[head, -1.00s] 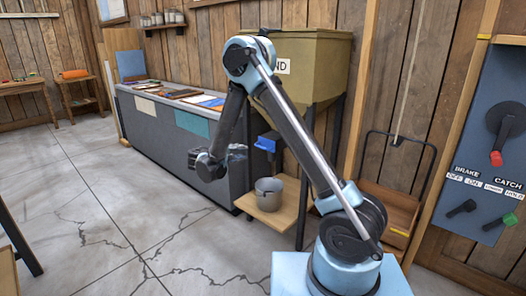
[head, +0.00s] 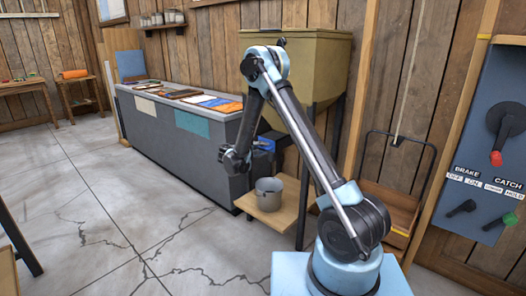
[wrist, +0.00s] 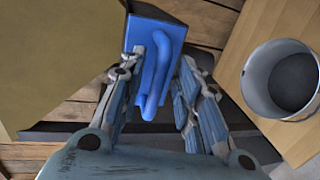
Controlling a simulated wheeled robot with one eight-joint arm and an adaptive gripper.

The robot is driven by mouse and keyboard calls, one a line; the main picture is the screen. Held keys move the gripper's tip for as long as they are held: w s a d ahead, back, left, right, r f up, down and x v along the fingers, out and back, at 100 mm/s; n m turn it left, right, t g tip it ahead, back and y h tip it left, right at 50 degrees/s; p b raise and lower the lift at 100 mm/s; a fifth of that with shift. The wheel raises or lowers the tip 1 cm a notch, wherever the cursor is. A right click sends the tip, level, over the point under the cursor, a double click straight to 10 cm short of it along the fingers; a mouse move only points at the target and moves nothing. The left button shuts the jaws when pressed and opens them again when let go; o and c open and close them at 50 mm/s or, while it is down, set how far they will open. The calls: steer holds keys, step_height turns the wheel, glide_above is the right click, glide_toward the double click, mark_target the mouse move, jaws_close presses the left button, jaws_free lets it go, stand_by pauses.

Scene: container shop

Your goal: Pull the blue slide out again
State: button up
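The blue slide (wrist: 172,22) fills the top middle of the wrist view, with its looped blue handle (wrist: 152,75) pointing toward me. In the head view only part of the blue slide (head: 265,144) shows, under the hopper and partly behind my arm. My gripper (wrist: 155,88) is open, with one finger on each side of the handle. A narrow gap shows at the left finger; whether the right finger touches the handle I cannot tell. In the head view my gripper (head: 237,160) is just left of the slide.
The olive hopper (head: 310,65) stands above the slide on dark legs. A grey metal bucket (head: 269,194) stands on a wooden shelf (head: 262,217) below, and shows close by at right in the wrist view (wrist: 285,80). A long grey counter (head: 160,125) stands behind. The floor at left is clear.

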steer(key=shift+w+d+f, duration=0.1)
steer(key=shift+w+d, duration=0.25)
steer(key=shift+w, duration=0.05)
jaws_close()
steer(key=f+v, duration=0.1)
steer(key=v, duration=0.6)
steer(key=shift+s+a+f, duration=0.25)
steer(key=shift+s+f, duration=0.05)
